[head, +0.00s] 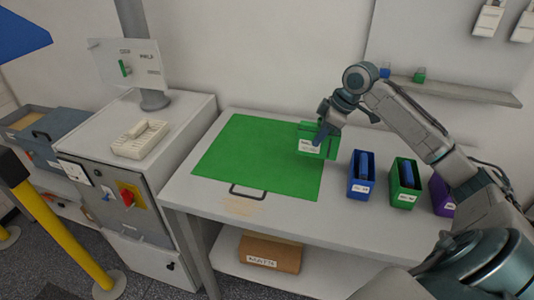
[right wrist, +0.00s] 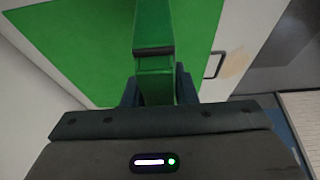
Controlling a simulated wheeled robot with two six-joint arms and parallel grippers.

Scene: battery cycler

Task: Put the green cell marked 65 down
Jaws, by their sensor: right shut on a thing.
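My right gripper (head: 320,136) is shut on a green cell (head: 308,145) with a white label, whose print is too small to read. The cell is over the back right corner of the green mat (head: 255,160); I cannot tell whether it touches the mat. In the right wrist view the green cell (right wrist: 154,40), with a dark band across it, sits between the fingers of the right gripper (right wrist: 158,88), with the mat beyond. My left gripper is not in view.
Right of the mat stand a blue bin (head: 361,187), a green bin (head: 403,195) and a purple bin (head: 440,195). A cabinet (head: 125,175) bearing a cream tray (head: 140,138) stands left of the table. A cardboard box (head: 270,254) lies on the lower shelf. The mat's middle is clear.

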